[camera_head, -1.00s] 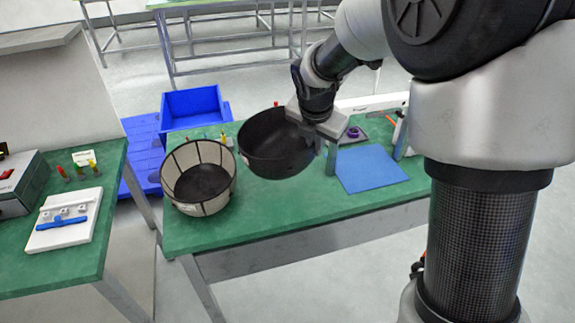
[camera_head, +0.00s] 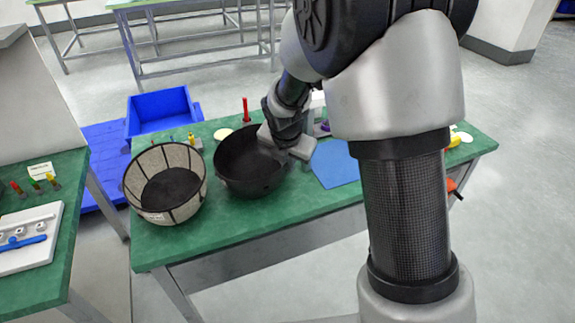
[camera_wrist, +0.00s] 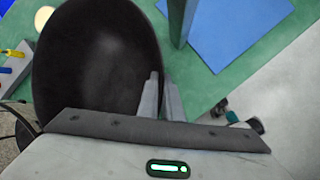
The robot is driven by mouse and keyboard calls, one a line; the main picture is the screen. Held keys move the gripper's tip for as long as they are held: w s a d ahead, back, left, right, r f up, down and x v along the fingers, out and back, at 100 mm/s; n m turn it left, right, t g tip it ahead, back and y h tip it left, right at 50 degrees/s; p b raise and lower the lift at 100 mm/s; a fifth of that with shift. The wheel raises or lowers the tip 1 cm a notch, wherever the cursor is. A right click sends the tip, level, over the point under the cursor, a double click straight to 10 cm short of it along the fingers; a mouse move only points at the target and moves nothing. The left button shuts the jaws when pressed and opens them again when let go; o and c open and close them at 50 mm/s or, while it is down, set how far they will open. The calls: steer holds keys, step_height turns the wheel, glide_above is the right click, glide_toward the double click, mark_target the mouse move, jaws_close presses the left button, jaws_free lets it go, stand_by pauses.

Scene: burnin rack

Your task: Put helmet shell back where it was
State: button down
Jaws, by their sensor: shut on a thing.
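The helmet shell is a black, bowl-shaped piece (camera_head: 250,176) with its open side up, just right of the round basket on the green table. My gripper (camera_head: 285,147) is shut on its right rim. In the wrist view the shell (camera_wrist: 95,60) fills the upper left, and the fingers of my gripper (camera_wrist: 162,98) pinch its edge. I cannot tell whether the shell's bottom touches the table.
A mesh-sided round basket (camera_head: 190,199) stands at the left end of the green table (camera_head: 225,225). A blue mat (camera_head: 335,166) lies to the right. A blue bin (camera_head: 162,110) stands behind. A red upright piece (camera_head: 246,108) stands near the back edge.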

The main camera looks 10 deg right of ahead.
steer(key=c, duration=1.9)
jaws_free()
steer(key=shift+c, duration=0.2)
steer(key=s+d+r+m+p, duration=0.1)
steer(key=s+d+r+m, duration=0.1)
steer(key=s+r+m, duration=0.65)
steer(key=s+d+r+m+p, duration=0.25)
steer(key=s+r+m, duration=0.3)
steer(key=r, duration=0.55)
steer(key=s+d+r+m+b, duration=0.1)
steer(key=s+d+m, duration=0.1)
steer(key=s+m, duration=1.2)
steer(key=shift+s+r+m+t+y, duration=0.2)
steer(key=shift+r+m+t+y, duration=0.2)
steer(key=shift+m, duration=0.3)
